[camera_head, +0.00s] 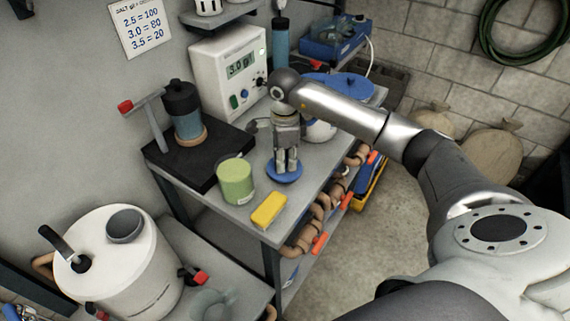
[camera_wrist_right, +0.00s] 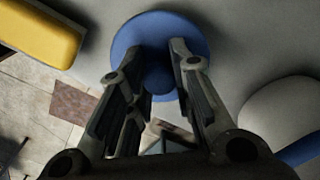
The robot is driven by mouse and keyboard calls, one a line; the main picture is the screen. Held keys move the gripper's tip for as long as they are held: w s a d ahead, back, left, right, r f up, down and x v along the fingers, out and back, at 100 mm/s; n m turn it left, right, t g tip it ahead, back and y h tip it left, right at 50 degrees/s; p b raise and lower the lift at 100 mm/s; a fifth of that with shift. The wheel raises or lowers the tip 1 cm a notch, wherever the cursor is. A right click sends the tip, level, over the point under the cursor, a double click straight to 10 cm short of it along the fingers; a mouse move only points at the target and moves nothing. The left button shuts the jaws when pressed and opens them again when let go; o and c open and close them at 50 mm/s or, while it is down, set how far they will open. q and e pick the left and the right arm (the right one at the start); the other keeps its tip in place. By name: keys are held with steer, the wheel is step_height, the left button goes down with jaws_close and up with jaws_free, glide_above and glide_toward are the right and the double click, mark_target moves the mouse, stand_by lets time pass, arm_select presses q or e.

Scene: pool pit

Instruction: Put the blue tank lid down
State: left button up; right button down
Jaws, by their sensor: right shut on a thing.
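The blue tank lid (camera_head: 284,178) is a round disc below my right gripper (camera_head: 287,166), over the grey bench top between the green jar and the white tank. In the right wrist view the lid (camera_wrist_right: 185,27) has a round knob that sits between the fingers of my right gripper (camera_wrist_right: 162,72). The gripper is shut on this knob and points down. The lid looks level and low over the bench; I cannot tell whether it touches the surface. My left gripper is not in view.
A yellow block (camera_head: 269,210) and a green jar (camera_head: 236,180) stand close to the lid, near the bench's front edge. A white meter box (camera_head: 229,71) stands behind. A rounded white tank (camera_head: 319,131) is right of the gripper. Some bench top (camera_head: 312,164) right of the lid is clear.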

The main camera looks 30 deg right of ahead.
step_height(320, 180, down, 2)
steer(key=shift+s+f+p, duration=0.1)
steer(key=shift+p, duration=0.4)
steer(key=shift+f+b, duration=0.3)
steer(key=shift+f, duration=0.05)
steer(key=c, duration=1.3)
jaws_free()
steer(key=shift+r, duration=0.55)
step_height(320, 180, up, 11)
steer(key=b, duration=0.2)
steer(key=shift+r+b, duration=0.15)
steer(key=shift+b, duration=0.2)
